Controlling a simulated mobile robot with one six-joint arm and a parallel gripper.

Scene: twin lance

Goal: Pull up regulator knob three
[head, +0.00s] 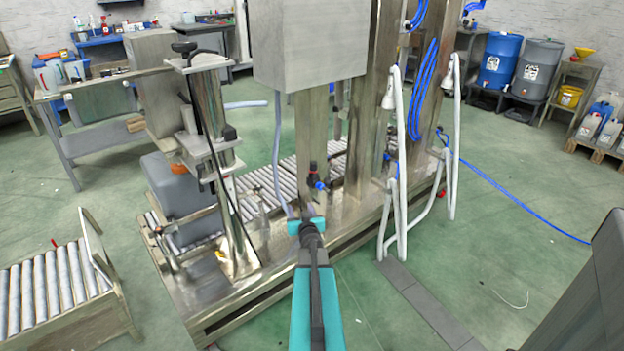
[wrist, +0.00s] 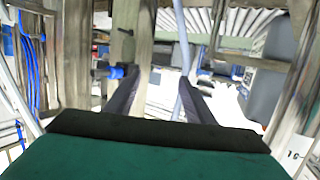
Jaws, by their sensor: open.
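A small regulator with a dark knob (head: 313,168) and a blue fitting sits on the machine's steel post in the head view, just above my gripper (head: 307,227). I cannot tell whether this is knob three, and no numbering is readable. In the wrist view, my gripper (wrist: 161,82) has its two dark fingers apart with nothing held between them. A blue fitting (wrist: 117,72) shows just left of the left finger in that view, near a steel post. The knob itself is not clear there.
Steel posts (head: 362,110) and a large steel box (head: 308,45) stand close around the gripper. White hoses (head: 397,150) hang to the right, and a grey hose (head: 278,150) runs just left. A roller conveyor (head: 275,183) lies behind.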

